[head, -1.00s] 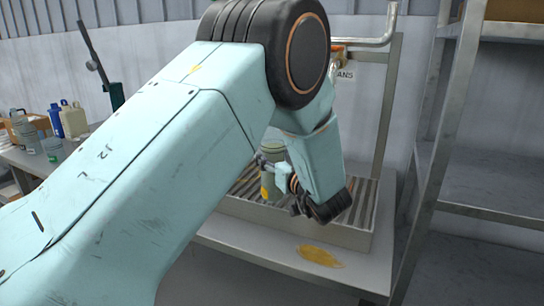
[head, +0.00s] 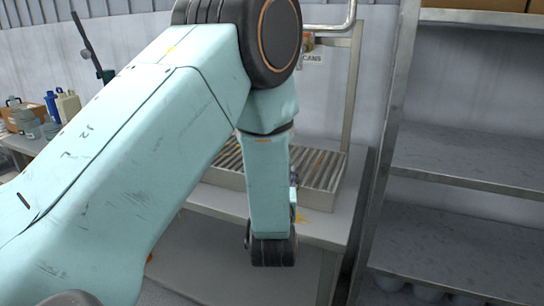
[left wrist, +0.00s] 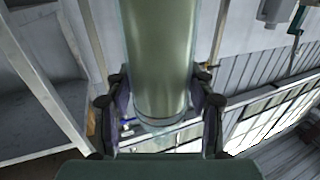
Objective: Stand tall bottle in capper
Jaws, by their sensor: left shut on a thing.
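My left gripper (left wrist: 160,90) is shut on a tall olive-green cylindrical bottle (left wrist: 160,50), with one finger on each side of it in the left wrist view. The bottle's upper end runs out of the top of that view, and its lower end shows between the fingers. In the head view my left arm covers the bottle and most of the gripper. A dark green stand with a long lever (head: 92,47), possibly the capper, rises at the back left; its base is hidden by my arm. My right gripper is not in view.
A slatted tray (head: 318,170) stands on a grey bench (head: 325,228) behind my forearm. Metal shelving (head: 460,170) stands close on the right. Several bottles and jugs (head: 67,105) and a cardboard box (head: 14,120) are on the left table.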

